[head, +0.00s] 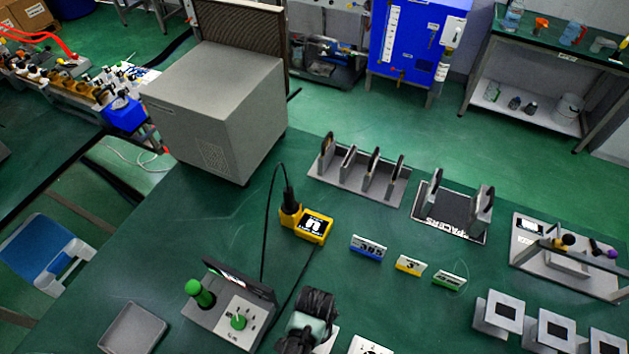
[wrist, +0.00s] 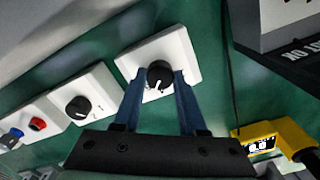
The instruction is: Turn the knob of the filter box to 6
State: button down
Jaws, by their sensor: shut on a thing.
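In the wrist view, a white box (wrist: 189,58) carries a round black knob (wrist: 160,72) with a white pointer mark. The pointer is toward the lower part of the picture, on the side facing my gripper. My gripper (wrist: 160,80) has its two blue fingers on either side of this knob and is shut on it. I cannot read any numbers around the knob, and no label shows that names the box. In the head view, the dark end of my arm (head: 308,318) hides most of the box under it.
A second white box with a black knob (wrist: 78,107) stands beside it, then one with red and blue buttons (wrist: 36,124). A yellow device (head: 314,226) with a cable, a green-knobbed panel (head: 236,315) and small coloured signs (head: 369,247) stand nearby on the green table.

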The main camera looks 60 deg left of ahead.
jog(key=shift+m, duration=1.5)
jog(key=shift+c, duration=2.3)
grip_release()
jog(key=shift+r, duration=0.15)
notch_tip(320, 180, up, 13)
